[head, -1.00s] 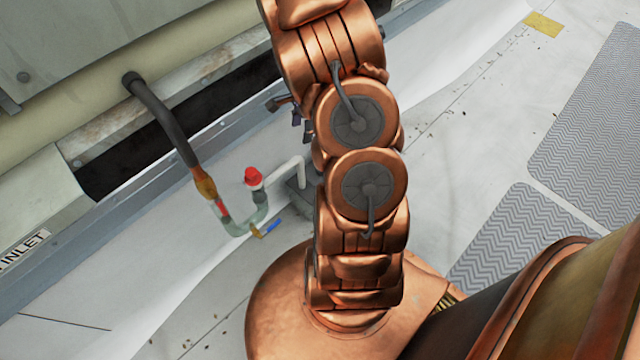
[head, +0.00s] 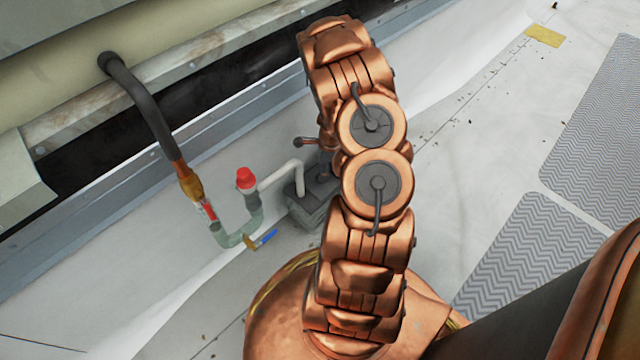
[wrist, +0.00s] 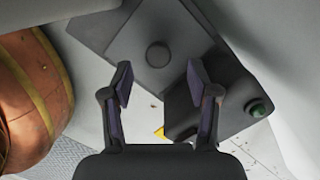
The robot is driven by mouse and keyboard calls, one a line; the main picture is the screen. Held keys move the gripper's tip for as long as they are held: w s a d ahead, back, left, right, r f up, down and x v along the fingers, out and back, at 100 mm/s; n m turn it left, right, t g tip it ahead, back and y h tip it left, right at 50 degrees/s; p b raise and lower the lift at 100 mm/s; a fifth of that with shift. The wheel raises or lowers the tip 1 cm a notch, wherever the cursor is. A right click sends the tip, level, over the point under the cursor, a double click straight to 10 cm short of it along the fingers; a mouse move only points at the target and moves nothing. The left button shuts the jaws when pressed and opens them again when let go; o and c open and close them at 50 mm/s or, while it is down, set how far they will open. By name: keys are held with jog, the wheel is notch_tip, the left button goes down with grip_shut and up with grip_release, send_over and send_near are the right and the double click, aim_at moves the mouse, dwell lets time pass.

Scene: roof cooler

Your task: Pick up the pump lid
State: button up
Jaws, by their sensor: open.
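The pump lid, a flat grey square plate with a round dark knob (wrist: 157,54), shows in the wrist view (wrist: 178,28) just beyond my fingertips. My gripper (wrist: 160,80) is open and empty, its two purple-padded fingers spread to either side of the knob's line. A dark grey box with a green round part (wrist: 258,109) lies right of the fingers, partly behind the right one. In the head view, a grey pump box (head: 304,207) stands on the floor beside the pipes. My arm hides most of my gripper and part of the box there.
A white pipe (head: 283,174), a red cap (head: 246,178), a greenish U-shaped pipe (head: 240,235) and a blue valve handle (head: 266,238) stand left of the box. A black hose (head: 145,110) runs down to them. Patterned mats (head: 520,240) and open floor lie right.

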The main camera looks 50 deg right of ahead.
aim_at(321, 191)
jog(key=f, duration=0.1)
jog(key=f+b, duration=0.1)
jog(key=f, duration=0.1)
jog(key=a+f+b, duration=0.1)
jog(key=shift+w+f, duration=0.15)
jog(key=shift+w, duration=0.2)
jog(key=shift+c, duration=0.4)
grip_shut()
